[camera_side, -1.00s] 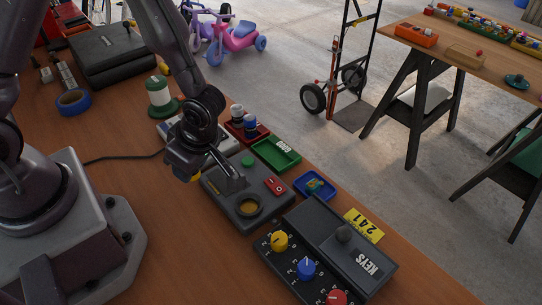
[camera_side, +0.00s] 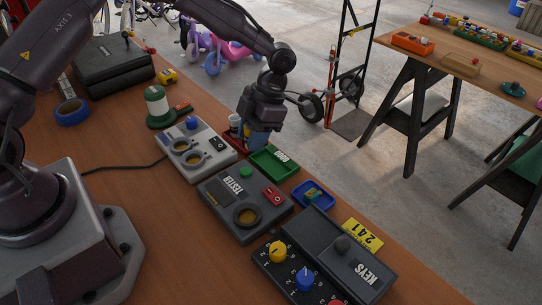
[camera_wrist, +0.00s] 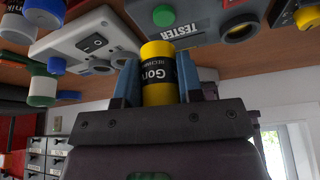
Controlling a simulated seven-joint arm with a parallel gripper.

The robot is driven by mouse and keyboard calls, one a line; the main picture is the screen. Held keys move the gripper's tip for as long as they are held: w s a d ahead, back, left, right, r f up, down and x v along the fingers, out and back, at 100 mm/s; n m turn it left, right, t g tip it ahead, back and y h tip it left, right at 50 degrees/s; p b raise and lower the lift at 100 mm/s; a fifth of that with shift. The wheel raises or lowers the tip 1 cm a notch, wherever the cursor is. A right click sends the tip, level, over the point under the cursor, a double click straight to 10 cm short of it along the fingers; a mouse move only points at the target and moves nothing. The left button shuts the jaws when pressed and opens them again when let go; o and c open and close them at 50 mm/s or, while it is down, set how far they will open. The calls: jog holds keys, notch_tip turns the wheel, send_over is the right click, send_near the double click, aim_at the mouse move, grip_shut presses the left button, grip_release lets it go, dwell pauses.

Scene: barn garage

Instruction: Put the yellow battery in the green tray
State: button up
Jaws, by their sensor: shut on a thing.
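The yellow battery (camera_wrist: 158,62) has a black label and sits between the blue fingers of my gripper (camera_wrist: 157,82) in the wrist view, which are shut on it. In the side view my gripper (camera_side: 259,138) hangs over the red tray area, just behind and left of the green tray (camera_side: 285,174). The battery is mostly hidden there by the fingers. The green tray has a white label reading GOOD, upside down in the picture, and its visible inside looks empty.
The dark tester (camera_side: 226,193), a grey two-well unit (camera_side: 190,163) and a small blue tray (camera_side: 326,190) surround the green tray. A red tray (camera_side: 231,140) with capped items is partly hidden behind my gripper. The black KEYS box (camera_side: 345,250) lies in front.

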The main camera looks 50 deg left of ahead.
send_over(266, 168)
jog(key=w, duration=0.1)
jog(key=f, duration=0.6)
jog(key=shift+w+d, duration=0.1)
jog(key=shift+d, duration=0.1)
jog(key=shift+w+f, duration=0.1)
jog(key=shift+f, duration=1.35)
jog(key=shift+f, duration=0.15)
jog(key=o, duration=1.1)
jog(key=v, duration=1.2)
jog(key=shift+r, duration=0.25)
